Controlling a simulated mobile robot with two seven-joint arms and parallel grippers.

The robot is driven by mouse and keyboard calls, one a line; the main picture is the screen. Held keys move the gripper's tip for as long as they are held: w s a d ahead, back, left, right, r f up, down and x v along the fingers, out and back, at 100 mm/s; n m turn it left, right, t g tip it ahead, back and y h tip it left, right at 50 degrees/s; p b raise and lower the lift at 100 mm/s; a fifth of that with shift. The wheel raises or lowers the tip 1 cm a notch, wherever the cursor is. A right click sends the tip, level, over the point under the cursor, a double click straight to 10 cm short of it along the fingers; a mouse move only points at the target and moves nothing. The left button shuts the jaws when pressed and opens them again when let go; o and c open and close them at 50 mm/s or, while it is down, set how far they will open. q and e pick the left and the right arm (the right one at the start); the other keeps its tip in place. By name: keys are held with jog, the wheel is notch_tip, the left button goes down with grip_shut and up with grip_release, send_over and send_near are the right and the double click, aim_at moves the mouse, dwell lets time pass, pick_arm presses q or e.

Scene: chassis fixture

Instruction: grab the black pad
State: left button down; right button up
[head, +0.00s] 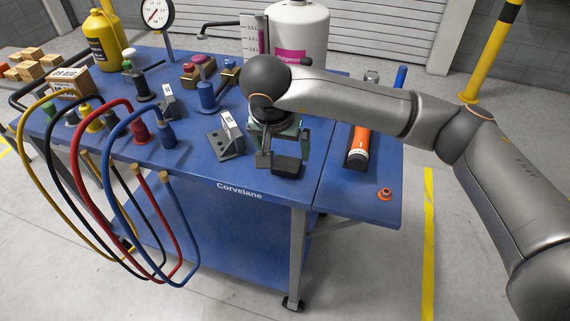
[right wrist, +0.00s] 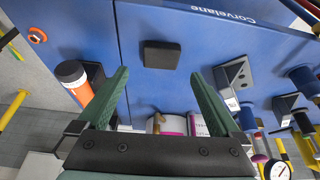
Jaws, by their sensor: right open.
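The black pad (head: 287,166) is a small flat dark block lying on the blue cart top near its front edge. In the right wrist view the pad (right wrist: 161,55) shows whole, beyond the fingertips and between their lines. My right gripper (head: 277,150) hangs over the cart just behind and above the pad in the head view. In the right wrist view its green fingers (right wrist: 159,76) are spread apart, with nothing between them. My left gripper is in neither view.
A grey angled bracket (head: 231,138) stands left of the pad. Coloured hoses (head: 75,190) hang at the left. The cart top (head: 215,168) is bare around the pad.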

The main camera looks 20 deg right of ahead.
aim_at(287, 162)
jog(key=x, duration=0.4)
jog(key=p+x, duration=0.1)
jog(key=x, duration=0.3)
jog(key=shift+w+d+f, duration=0.1)
jog(key=shift+w+f, duration=0.15)
jog(key=shift+w, duration=0.1)
jog(key=shift+r, duration=0.1)
jog(key=c, duration=1.2)
jog(key=shift+c, duration=0.2)
